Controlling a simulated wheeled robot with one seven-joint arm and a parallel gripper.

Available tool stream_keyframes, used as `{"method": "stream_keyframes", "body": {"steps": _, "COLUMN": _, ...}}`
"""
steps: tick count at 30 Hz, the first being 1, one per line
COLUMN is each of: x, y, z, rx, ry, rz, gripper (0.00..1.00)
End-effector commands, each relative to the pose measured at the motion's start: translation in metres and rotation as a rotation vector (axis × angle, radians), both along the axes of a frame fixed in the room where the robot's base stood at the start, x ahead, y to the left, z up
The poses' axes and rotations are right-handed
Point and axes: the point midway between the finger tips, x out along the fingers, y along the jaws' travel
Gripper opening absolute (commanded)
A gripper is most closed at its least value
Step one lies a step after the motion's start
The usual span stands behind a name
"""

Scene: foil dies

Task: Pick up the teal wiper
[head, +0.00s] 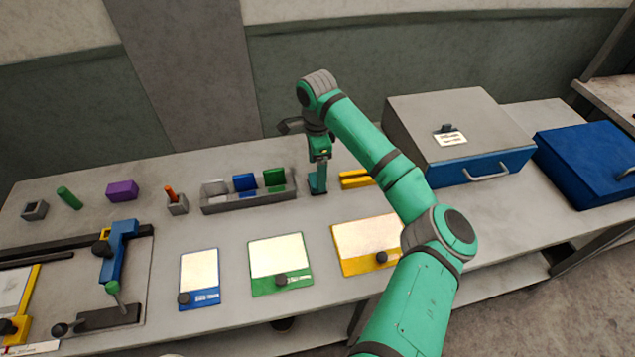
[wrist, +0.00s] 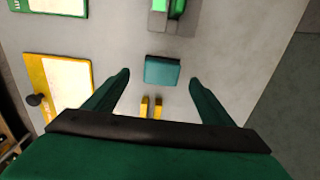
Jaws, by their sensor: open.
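The teal wiper (wrist: 162,70) shows in the wrist view as a small square teal block on the grey bench top. It lies between my two fingertips as seen from above, with a gap on either side. My gripper (head: 317,189) points down at the bench, just right of the grey tray in the head view. It is open, with no finger seen touching the wiper. In the head view I cannot separate the wiper from my fingers, and the height left between them is unclear.
A grey tray (head: 249,202) with several coloured blocks stands close to the left. Yellow bars (head: 356,180) lie close to the right. A grey box with a blue front (head: 480,166) stands farther right. Blue, green and yellow boards (head: 281,264) lie in front.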

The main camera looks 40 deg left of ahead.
Motion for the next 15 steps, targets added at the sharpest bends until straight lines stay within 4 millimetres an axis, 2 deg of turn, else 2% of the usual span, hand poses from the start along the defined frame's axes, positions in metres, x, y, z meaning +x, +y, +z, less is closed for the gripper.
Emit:
{"method": "stream_keyframes", "body": {"steps": 5, "x": 0.002, "y": -0.001, "z": -0.014, "rx": -0.001, "ry": 0.0, "rz": -0.002, "gripper": 0.77}}
{"method": "stream_keyframes", "body": {"steps": 12, "x": 0.003, "y": 0.001, "z": -0.046, "rx": 0.0, "ry": 0.0, "rz": -0.001, "gripper": 0.77}}
{"method": "stream_keyframes", "body": {"steps": 15, "x": 0.003, "y": 0.001, "z": -0.052, "rx": 0.0, "ry": 0.0, "rz": -0.001, "gripper": 0.77}}
